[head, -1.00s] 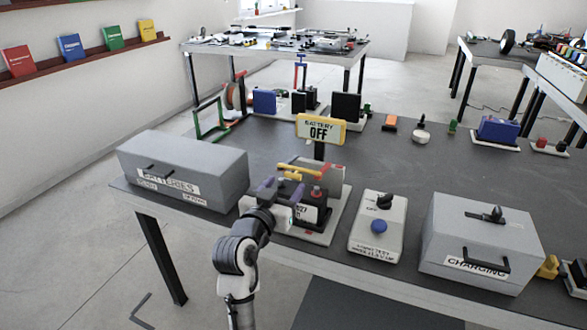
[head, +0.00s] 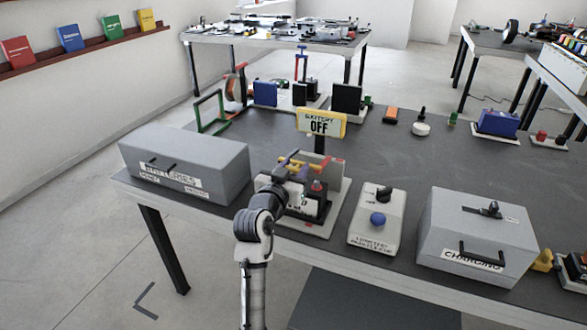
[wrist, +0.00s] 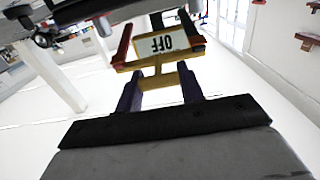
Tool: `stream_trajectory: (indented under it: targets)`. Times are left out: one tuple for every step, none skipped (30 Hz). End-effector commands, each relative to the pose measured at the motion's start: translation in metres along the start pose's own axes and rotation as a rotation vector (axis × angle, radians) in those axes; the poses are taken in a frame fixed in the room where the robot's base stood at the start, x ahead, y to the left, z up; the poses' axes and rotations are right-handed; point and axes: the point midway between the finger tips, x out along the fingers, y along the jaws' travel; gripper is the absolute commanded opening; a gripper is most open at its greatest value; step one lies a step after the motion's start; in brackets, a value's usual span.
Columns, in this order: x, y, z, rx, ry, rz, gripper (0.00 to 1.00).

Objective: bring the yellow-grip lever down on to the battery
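The yellow-grip lever (head: 297,166) stands raised above the dark battery (head: 315,208) on its pale base. In the wrist view the yellow grip (wrist: 160,80) shows just ahead of my fingers, its lower bar spanning the space between them. My gripper (head: 290,164) has purple fingers set wide apart, one on each side of the grip; in the wrist view my gripper (wrist: 160,95) also looks open. I cannot tell whether the fingers touch the grip. A sign (head: 321,124) behind reads BATTERY OFF. My wrist hides the left part of the battery and base.
A grey batteries box (head: 190,160) stands left on the dark table. A white test box (head: 377,222) with a blue button and a grey charging box (head: 478,235) stand right.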

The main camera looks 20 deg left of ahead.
Motion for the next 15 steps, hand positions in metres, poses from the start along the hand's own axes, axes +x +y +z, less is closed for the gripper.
stream_trajectory:
  targets:
    - [0.000, 0.000, 0.000, 0.000, 0.000, 0.000, 0.21]
    - [0.000, 0.000, 0.000, 0.000, 0.000, 0.000, 0.17]
    - [0.000, 0.000, 0.000, 0.000, 0.000, 0.000, 0.12]
    - [0.000, 0.000, 0.000, 0.000, 0.000, 0.000, 0.08]
    - [0.000, 0.000, 0.000, 0.000, 0.000, 0.000, 0.04]
    - [0.000, 0.000, 0.000, 0.000, 0.000, 0.000, 0.00]
    - [0.000, 0.000, 0.000, 0.000, 0.000, 0.000, 0.00]
    - [0.000, 0.000, 0.000, 0.000, 0.000, 0.000, 0.00]
    - [0.000, 0.000, 0.001, 0.000, 0.001, 0.000, 0.00]
    - [0.000, 0.000, 0.002, 0.000, 0.003, 0.000, 0.00]
    - [0.000, 0.000, 0.004, 0.000, 0.006, 0.000, 0.00]
    - [0.000, 0.000, 0.006, 0.000, 0.013, 0.001, 0.00]
    - [-0.001, 0.000, 0.008, 0.000, 0.019, 0.001, 0.00]
    - [-0.001, 0.000, 0.010, 0.000, 0.027, 0.001, 0.00]
    - [-0.001, 0.001, 0.013, 0.000, 0.038, 0.001, 0.00]
